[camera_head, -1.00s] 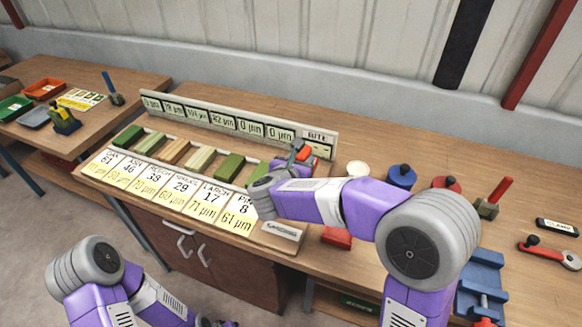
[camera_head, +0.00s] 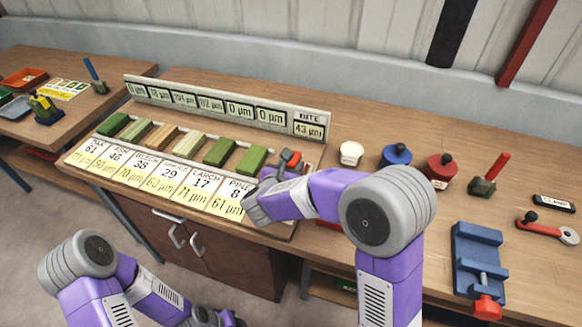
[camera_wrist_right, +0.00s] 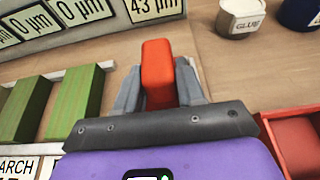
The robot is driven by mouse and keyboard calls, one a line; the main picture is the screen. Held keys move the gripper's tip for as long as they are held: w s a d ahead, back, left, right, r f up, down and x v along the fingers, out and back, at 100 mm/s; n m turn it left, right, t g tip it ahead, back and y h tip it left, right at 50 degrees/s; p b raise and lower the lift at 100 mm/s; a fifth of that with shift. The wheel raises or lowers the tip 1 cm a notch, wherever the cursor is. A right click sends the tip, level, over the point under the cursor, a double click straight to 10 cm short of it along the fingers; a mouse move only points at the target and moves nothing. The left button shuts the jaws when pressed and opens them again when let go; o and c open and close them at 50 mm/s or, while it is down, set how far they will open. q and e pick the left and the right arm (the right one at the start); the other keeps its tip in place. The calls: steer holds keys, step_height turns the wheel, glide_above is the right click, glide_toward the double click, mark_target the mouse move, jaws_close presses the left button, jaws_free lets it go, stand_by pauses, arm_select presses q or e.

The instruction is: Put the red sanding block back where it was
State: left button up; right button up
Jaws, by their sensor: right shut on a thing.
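The red sanding block (camera_wrist_right: 158,72) is upright between the two grey fingers of my right gripper (camera_wrist_right: 160,92) in the right wrist view. The fingers are shut on its sides. In the head view only a small red part of the block (camera_head: 293,157) shows above my right wrist, by the right end of the row of wood samples. My right gripper (camera_head: 284,165) is partly hidden there by its own wrist. I cannot tell whether the block touches the board below.
A display panel (camera_head: 215,104) stands behind several wood strips and label cards (camera_head: 160,175). A red open tray (camera_wrist_right: 296,142) lies right of my gripper. A glue pot (camera_head: 351,153), blue pot (camera_head: 396,156), red pot (camera_head: 440,168) and blue vise (camera_head: 478,255) stand further right.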

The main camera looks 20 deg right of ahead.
steer(key=shift+f+b, duration=0.2)
steer(key=shift+b, duration=0.15)
steer(key=o, duration=1.1)
steer(key=shift+r, duration=0.1)
steer(key=shift+r+p, duration=0.25)
steer(key=shift+p, duration=0.25)
steer(key=p+v, duration=0.1)
steer(key=v, duration=1.1)
steer(key=shift+s+f, duration=0.1)
steer(key=shift+f, duration=0.05)
